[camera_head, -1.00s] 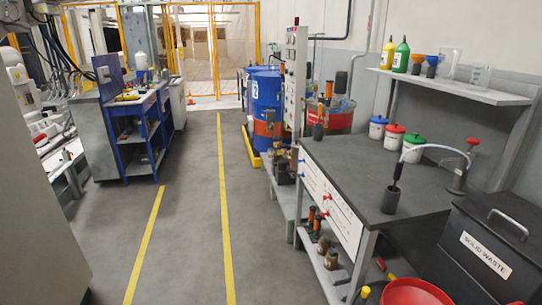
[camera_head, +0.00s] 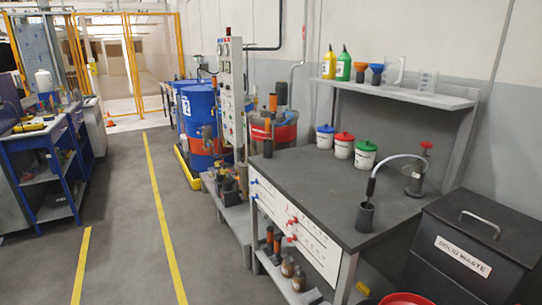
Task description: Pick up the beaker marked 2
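A clear beaker (camera_head: 427,81) stands upright on the wall shelf at the upper right in the head view. A second clear vessel (camera_head: 399,70) stands to its left on the same shelf, partly lost against the pale wall. I cannot read a 2 on either of them; they are too small. My gripper is not in view.
The shelf (camera_head: 450,99) also holds yellow and green bottles (camera_head: 343,65) and orange and blue funnels. The dark bench (camera_head: 310,190) below carries white tubs with coloured lids (camera_head: 343,147) and a dark cup (camera_head: 365,217). A solid waste bin (camera_head: 462,253) stands right. Floor at left is open.

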